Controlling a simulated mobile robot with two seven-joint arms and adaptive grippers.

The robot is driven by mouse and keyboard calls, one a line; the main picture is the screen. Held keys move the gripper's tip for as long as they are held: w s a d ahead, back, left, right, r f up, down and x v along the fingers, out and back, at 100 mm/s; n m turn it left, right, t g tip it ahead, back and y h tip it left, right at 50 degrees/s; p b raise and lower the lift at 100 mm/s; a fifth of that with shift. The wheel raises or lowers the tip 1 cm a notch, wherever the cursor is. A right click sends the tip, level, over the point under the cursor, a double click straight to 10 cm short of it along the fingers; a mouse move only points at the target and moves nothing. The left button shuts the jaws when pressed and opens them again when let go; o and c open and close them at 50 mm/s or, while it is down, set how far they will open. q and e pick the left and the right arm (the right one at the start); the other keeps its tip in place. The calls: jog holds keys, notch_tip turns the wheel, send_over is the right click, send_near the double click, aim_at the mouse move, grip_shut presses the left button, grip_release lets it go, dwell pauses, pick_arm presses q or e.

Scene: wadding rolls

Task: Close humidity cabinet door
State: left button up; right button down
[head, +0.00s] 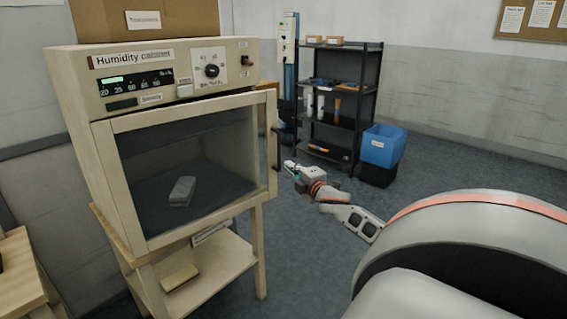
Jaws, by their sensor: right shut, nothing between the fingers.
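The humidity cabinet (80,75) is a beige box on a stand at the left, with a dial, buttons and a lit display on its top panel. Its door (185,239) has a beige frame around a dark window, with a dark upright handle (275,148) on the right edge. The door's right edge sticks out past the top panel, so it looks slightly ajar; the gap itself is hard to see. A grey block shows behind the window (181,190). My right gripper (288,166) is shut and empty, just right of the door edge, near the handle. Contact cannot be told. My left gripper is out of view.
A black shelf rack (340,100) stands at the back. A blue bin (383,146) sits on a black one to its right. The stand's lower shelf (215,265) holds a yellowish block. Open grey floor (310,260) lies right of the cabinet.

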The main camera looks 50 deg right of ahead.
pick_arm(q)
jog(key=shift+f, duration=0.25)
pick_arm(e)
jog(key=x, duration=0.5)
jog(key=shift+w+d, duration=0.1)
jog(key=shift+w, duration=0.05)
